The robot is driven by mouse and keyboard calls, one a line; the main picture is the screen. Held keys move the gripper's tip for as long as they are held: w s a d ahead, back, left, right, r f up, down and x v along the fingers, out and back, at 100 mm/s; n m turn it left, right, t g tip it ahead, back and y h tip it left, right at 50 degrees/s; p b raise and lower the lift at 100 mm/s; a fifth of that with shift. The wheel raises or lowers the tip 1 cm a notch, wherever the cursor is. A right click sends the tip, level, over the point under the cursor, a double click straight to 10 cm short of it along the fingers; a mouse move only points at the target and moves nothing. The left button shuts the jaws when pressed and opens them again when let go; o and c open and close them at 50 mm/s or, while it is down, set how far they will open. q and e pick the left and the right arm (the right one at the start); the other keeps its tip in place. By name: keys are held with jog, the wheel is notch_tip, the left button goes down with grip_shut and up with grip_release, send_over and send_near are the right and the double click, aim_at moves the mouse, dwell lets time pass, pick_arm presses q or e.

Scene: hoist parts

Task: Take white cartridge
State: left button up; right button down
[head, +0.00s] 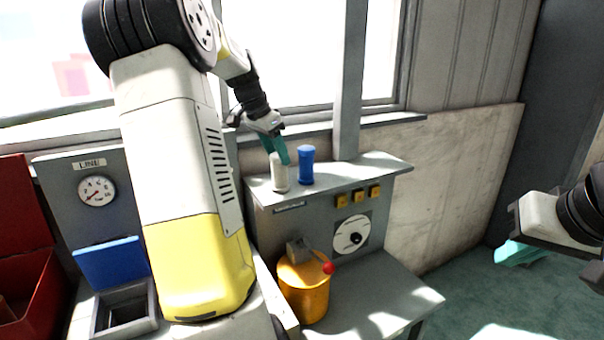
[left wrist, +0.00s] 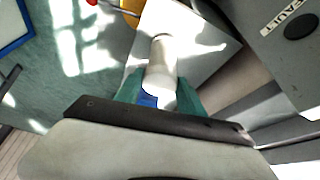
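The white cartridge (head: 279,174) stands upright on the grey shelf (head: 375,167) of the console, left of a blue cartridge (head: 306,166). My left gripper (head: 280,151) reaches down to its top from behind. In the left wrist view the white cartridge (left wrist: 160,66) lies between the two teal fingers of my left gripper (left wrist: 160,82). The fingers are apart, with narrow gaps seeming to show beside the cartridge; firm contact is not visible. A bit of blue (left wrist: 147,100) shows below it. My right gripper (head: 520,252) is away at the right edge, holding nothing visible; its finger gap is unclear.
Below the shelf are yellow buttons (head: 358,196), a dial (head: 352,234) and an orange pot (head: 304,291) with a red-knobbed lever. At left are a gauge panel (head: 97,191), a blue flap (head: 112,262) and a red bin (head: 28,285). A window post (head: 349,80) rises behind the shelf.

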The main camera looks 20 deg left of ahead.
pick_arm(q)
grip_shut()
